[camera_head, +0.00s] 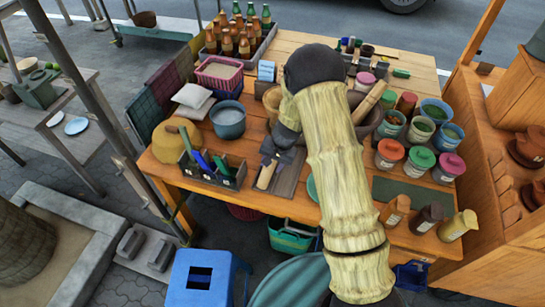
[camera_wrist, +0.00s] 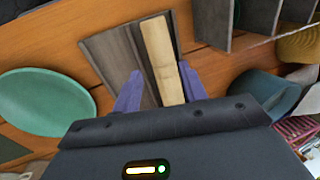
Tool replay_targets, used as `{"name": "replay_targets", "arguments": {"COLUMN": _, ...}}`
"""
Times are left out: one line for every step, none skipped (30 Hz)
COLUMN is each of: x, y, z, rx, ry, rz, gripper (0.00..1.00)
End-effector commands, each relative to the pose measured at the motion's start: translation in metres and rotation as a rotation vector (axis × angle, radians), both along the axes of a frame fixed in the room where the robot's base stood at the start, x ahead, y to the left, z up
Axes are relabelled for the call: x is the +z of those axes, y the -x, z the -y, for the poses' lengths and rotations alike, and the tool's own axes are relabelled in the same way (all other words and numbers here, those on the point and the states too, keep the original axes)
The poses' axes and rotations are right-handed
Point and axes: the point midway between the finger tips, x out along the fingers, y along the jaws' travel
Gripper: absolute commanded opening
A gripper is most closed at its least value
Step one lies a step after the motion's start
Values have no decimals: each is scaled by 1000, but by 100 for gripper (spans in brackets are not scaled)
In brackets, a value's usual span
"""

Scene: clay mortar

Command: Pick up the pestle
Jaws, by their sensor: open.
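A light wooden rod like a pestle (camera_head: 372,102) leans in a brown clay mortar (camera_head: 362,122), partly hidden behind my arm in the head view. My gripper (camera_head: 269,158) is away to the left of it, above a dark board (camera_head: 288,178) near the table's front. A pale wooden bar (camera_head: 266,175) lies on that board. In the wrist view my gripper (camera_wrist: 159,72) is open, its purple fingers on either side of the bar (camera_wrist: 160,50); I cannot tell whether they touch it. The board (camera_wrist: 110,48) lies beneath.
A dark caddy (camera_head: 228,178) with tools stands left of the board. A blue-grey bowl (camera_head: 228,122) and bottles (camera_head: 228,44) are behind. Lidded jars (camera_head: 390,152) crowd the right. A green plate (camera_wrist: 45,100) lies beside the board in the wrist view.

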Motion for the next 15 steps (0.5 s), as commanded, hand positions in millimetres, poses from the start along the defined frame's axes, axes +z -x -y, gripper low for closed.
{"name": "replay_targets", "arguments": {"x": -6, "y": -1, "z": -1, "rx": 0, "ry": -1, "rz": -2, "gripper": 42}}
{"name": "replay_targets", "arguments": {"x": -9, "y": -1, "z": -2, "rx": -1, "ry": -1, "rz": -2, "gripper": 42}}
{"name": "replay_targets", "arguments": {"x": -12, "y": -1, "z": -3, "rx": -2, "ry": 0, "rz": 0, "gripper": 42}}
{"name": "replay_targets", "arguments": {"x": -14, "y": -2, "z": -4, "rx": -1, "ry": 0, "rz": 0, "gripper": 42}}
{"name": "replay_targets", "arguments": {"x": -16, "y": -2, "z": -4, "rx": 0, "ry": 0, "rz": 0, "gripper": 42}}
{"name": "replay_targets", "arguments": {"x": -17, "y": -2, "z": -4, "rx": 0, "ry": 0, "rz": 0, "gripper": 42}}
{"name": "replay_targets", "arguments": {"x": -17, "y": -2, "z": -4, "rx": 0, "ry": 0, "rz": 0, "gripper": 42}}
{"name": "replay_targets", "arguments": {"x": -17, "y": -2, "z": -4, "rx": 0, "ry": -1, "rz": 0, "gripper": 42}}
{"name": "replay_targets", "arguments": {"x": -17, "y": -2, "z": -4, "rx": 0, "ry": -1, "rz": 1, "gripper": 42}}
{"name": "replay_targets", "arguments": {"x": -17, "y": -2, "z": -4, "rx": 0, "ry": -1, "rz": 1, "gripper": 42}}
{"name": "replay_targets", "arguments": {"x": -17, "y": -2, "z": -4, "rx": 0, "ry": -1, "rz": 1, "gripper": 42}}
{"name": "replay_targets", "arguments": {"x": -17, "y": -2, "z": -4, "rx": 0, "ry": -1, "rz": 1, "gripper": 42}}
{"name": "replay_targets", "arguments": {"x": -17, "y": -2, "z": -4, "rx": 0, "ry": -1, "rz": 1, "gripper": 42}}
{"name": "replay_targets", "arguments": {"x": -17, "y": -2, "z": -4, "rx": 0, "ry": -1, "rz": 1, "gripper": 42}}
{"name": "replay_targets", "arguments": {"x": -17, "y": -2, "z": -4, "rx": 0, "ry": 0, "rz": 0, "gripper": 42}}
